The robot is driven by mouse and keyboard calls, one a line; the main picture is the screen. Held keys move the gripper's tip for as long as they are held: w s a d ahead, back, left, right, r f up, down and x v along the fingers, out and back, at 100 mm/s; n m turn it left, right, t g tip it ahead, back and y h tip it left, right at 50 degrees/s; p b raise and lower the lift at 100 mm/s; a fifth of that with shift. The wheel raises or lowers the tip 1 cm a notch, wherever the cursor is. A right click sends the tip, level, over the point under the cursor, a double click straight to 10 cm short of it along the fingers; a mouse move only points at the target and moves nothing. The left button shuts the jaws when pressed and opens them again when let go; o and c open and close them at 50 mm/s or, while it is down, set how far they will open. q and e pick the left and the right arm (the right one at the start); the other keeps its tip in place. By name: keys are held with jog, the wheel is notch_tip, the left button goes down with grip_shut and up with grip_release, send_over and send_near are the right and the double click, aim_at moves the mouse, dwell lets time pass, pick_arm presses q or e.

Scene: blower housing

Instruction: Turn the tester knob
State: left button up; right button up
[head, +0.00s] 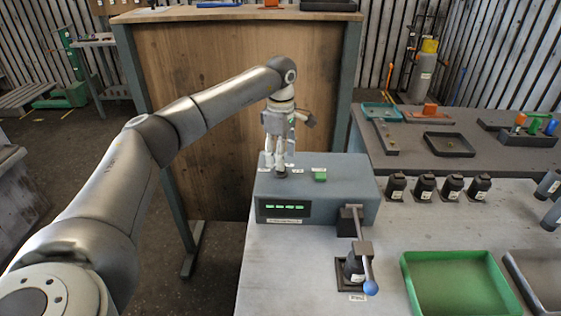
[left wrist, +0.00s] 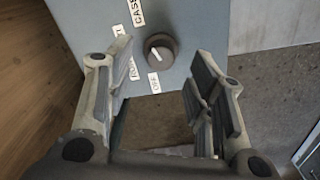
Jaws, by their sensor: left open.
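The tester (head: 345,192) is a grey-blue box with a lit green display, on the near table's back left part. Its round dark knob (left wrist: 161,49) shows in the left wrist view, with a white pointer mark running towards the lower left. White labels lie around its left side; one (left wrist: 154,82) appears to read OFF. My left gripper (head: 278,166) points down over the tester's top, near its left end. In the left wrist view my left gripper (left wrist: 164,62) is open, with a finger on either side of the knob, apart from it. My right gripper is out of view.
A green button (head: 320,174) sits on the tester's top. A lever with a blue ball end (head: 370,287) stands at its front right. Several dark cylinders (head: 424,187) stand behind a green tray (head: 455,284). A wooden-panelled bench (head: 225,110) stands behind my left arm.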

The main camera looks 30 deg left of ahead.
pick_arm(q)
notch_tip(320, 180, up, 9)
dwell(0.3)
dwell(0.5)
